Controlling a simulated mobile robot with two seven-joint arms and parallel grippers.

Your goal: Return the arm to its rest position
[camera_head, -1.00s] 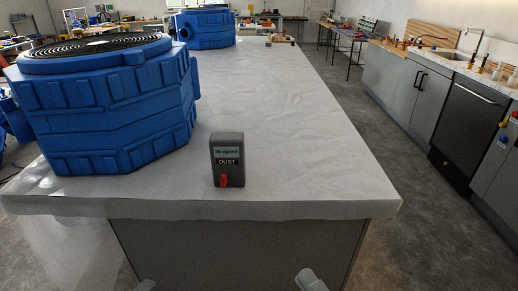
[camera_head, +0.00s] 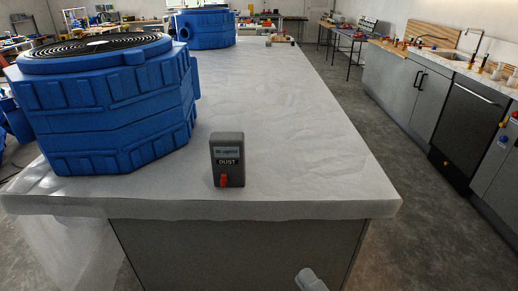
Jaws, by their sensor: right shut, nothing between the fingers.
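My right gripper (camera_head: 310,280) shows as a small grey piece at the bottom edge, right of the middle. It is shut and empty, below the front edge of the white-topped counter (camera_head: 300,208) and apart from it. My left gripper is not in view. A dark grey dust meter (camera_head: 227,160) with a small screen, a DUST label and a red part at its base stands upright near the counter's front edge.
A large blue ribbed tub (camera_head: 105,110) with a black ringed top stands on the counter's left. A second blue tub (camera_head: 205,28) stands farther back. The counter right of the meter is clear. Grey cabinets (camera_head: 420,95) line the right, across an open floor.

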